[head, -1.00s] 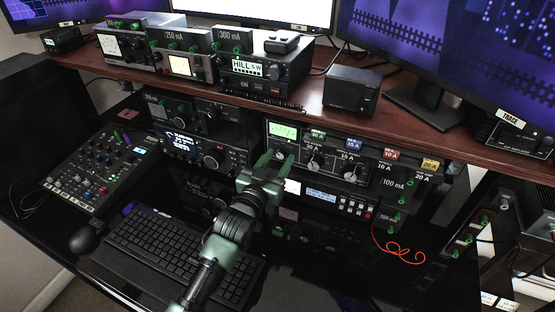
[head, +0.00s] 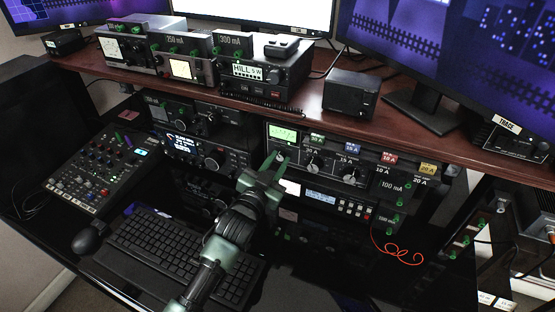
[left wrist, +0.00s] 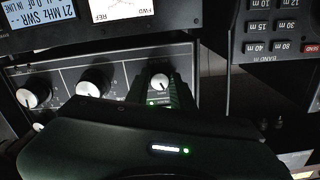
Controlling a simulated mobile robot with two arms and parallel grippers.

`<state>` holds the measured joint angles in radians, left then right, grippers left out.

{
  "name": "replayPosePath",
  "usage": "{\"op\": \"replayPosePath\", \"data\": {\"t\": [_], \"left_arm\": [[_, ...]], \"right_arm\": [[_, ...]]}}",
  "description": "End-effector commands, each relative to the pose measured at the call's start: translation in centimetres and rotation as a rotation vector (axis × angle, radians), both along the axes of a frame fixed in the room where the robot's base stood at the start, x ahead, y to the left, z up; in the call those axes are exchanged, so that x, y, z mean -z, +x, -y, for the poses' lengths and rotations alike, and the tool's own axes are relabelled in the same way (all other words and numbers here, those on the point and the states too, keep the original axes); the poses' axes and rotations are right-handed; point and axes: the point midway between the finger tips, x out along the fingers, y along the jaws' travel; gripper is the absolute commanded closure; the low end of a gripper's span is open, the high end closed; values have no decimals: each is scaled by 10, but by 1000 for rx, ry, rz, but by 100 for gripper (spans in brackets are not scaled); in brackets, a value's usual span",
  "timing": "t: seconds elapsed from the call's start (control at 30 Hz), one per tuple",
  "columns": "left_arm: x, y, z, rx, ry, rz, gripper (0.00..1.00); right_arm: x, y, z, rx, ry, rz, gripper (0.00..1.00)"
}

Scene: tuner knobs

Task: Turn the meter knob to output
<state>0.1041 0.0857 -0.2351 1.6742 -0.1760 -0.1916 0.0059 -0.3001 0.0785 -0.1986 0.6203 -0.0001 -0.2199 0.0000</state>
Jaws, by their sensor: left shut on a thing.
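The tuner (head: 366,160) is a dark unit under the wooden shelf, with a lit green meter (head: 283,133) and large round knobs. My left gripper (head: 273,160) is at its left side, just below the green meter. In the left wrist view, a small silver knob (left wrist: 159,82) with a dark pointer line sits between the fingers, and the gripper is shut on it. The line points roughly upward in that view. The small lettering below the knob is too small to read. In the head view the fingers hide most of this knob. My right gripper is not in view.
Two larger knobs, one at the left (left wrist: 38,93) and one in the middle (left wrist: 93,82), are beside the held knob. A keyboard (head: 180,255), mouse (head: 87,241) and mixer (head: 98,170) are on the desk. A red cable (head: 398,255) lies at the right.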

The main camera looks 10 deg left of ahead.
Motion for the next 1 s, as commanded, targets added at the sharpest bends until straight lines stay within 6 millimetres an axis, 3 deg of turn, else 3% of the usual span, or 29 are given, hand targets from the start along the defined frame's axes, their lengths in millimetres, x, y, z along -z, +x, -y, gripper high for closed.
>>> {"op": "replayPosePath", "data": {"t": [0.4,1.0], "left_arm": [[-1,0,0,1,390,75,100],[0,0,0,2,913,178,100]], "right_arm": [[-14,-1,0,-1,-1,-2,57],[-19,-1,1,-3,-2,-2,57]]}}
